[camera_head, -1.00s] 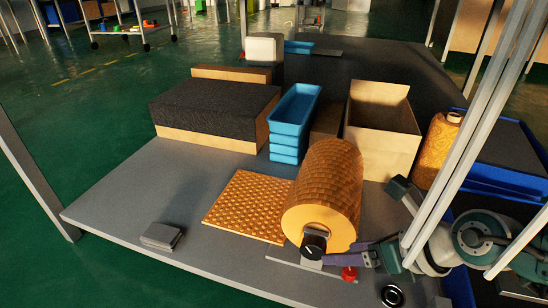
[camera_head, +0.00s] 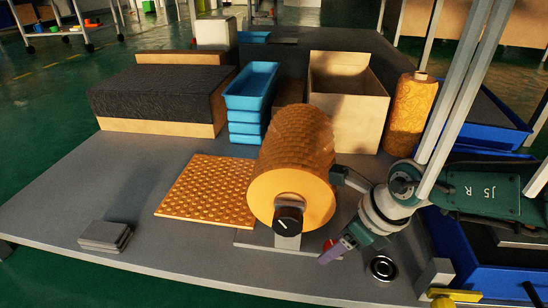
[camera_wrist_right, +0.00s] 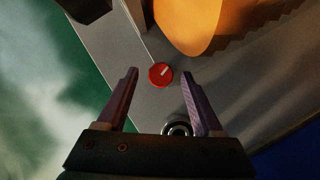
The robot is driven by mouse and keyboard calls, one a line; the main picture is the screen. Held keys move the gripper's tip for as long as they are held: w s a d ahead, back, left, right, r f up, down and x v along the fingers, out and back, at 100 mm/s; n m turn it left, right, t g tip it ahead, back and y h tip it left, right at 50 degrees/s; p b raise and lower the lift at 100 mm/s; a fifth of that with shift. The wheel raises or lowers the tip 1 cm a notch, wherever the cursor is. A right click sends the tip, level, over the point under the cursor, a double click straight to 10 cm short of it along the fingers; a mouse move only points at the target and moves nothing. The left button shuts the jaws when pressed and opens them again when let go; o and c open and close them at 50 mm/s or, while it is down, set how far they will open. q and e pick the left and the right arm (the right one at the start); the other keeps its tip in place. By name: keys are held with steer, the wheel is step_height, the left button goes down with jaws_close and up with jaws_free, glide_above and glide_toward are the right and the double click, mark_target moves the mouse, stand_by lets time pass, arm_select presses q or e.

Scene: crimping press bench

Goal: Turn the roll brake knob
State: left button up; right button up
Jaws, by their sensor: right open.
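A red knob (camera_head: 329,243) with a white mark sits low on the base plate in front of the roll, partly hidden by my right gripper. It shows fully in the right wrist view (camera_wrist_right: 160,75). A black knob (camera_head: 288,221) with a white mark sits at the near end of the large orange-brown roll (camera_head: 298,165). My right gripper (camera_head: 336,249) is open and empty, its purple fingers pointing down toward the red knob. In the right wrist view the red knob appears between the open fingertips (camera_wrist_right: 159,80); contact cannot be told. My left gripper is out of view.
A dark ring (camera_head: 382,268) lies right of the red knob. A patterned orange sheet (camera_head: 205,190) lies left of the roll. Blue trays (camera_head: 247,105), an open box (camera_head: 345,110) and a patterned roll (camera_head: 410,115) stand behind. The grey bench at front left is mostly clear.

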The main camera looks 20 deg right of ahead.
steer(key=shift+w+f, duration=0.15)
jaws_close()
stand_by(0.6)
